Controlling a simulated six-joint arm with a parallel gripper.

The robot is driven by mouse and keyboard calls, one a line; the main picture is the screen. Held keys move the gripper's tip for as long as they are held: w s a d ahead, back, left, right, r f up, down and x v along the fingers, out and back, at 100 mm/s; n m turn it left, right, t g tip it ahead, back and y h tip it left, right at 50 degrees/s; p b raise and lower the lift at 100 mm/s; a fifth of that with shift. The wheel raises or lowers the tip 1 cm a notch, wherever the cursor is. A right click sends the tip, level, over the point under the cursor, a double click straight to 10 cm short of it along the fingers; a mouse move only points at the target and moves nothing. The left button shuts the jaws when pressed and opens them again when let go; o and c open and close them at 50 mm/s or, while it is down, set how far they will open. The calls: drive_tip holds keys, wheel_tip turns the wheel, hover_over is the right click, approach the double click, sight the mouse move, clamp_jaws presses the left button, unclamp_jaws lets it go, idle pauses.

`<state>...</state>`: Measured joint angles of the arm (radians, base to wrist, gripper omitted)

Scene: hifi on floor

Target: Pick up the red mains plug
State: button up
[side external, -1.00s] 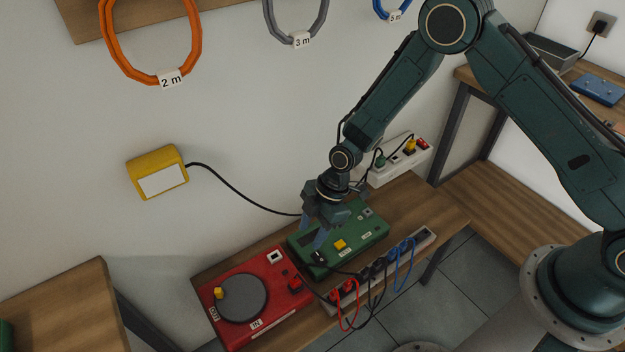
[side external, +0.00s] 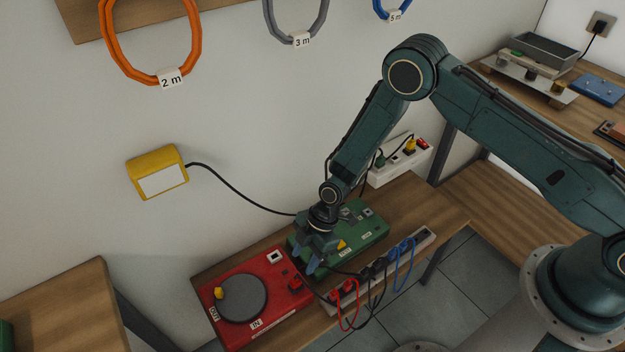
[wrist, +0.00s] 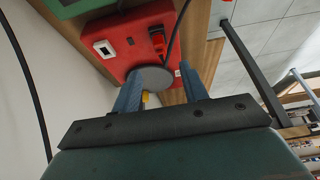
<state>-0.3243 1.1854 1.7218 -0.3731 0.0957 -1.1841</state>
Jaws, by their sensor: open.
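Several red plugs are in view, and I cannot tell for sure which is the mains plug. One red plug (side external: 423,144) sits at the right end of the white wall power strip. Red plugs (side external: 349,286) with a red cord stand in the long strip along the bench front. A small red block or plug (side external: 295,284) is on the red turntable (side external: 262,318); a red block also shows in the wrist view (wrist: 194,36). My gripper (side external: 304,271) is open and empty, pointing down over the turntable's right rear edge, near that block. The fingers (wrist: 160,72) frame the grey platter in the wrist view.
The green device (side external: 366,241) lies right behind my gripper. Blue and black cords (side external: 403,262) loop from the bench strip. A yellow wall box (side external: 157,171) trails a black cable towards the devices. Bare bench (side external: 410,205) shows at right.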

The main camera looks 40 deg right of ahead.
sight(295, 279)
drive_tip(key=shift+x, duration=2)
drive_tip(key=shift+x, duration=2.6)
clamp_jaws()
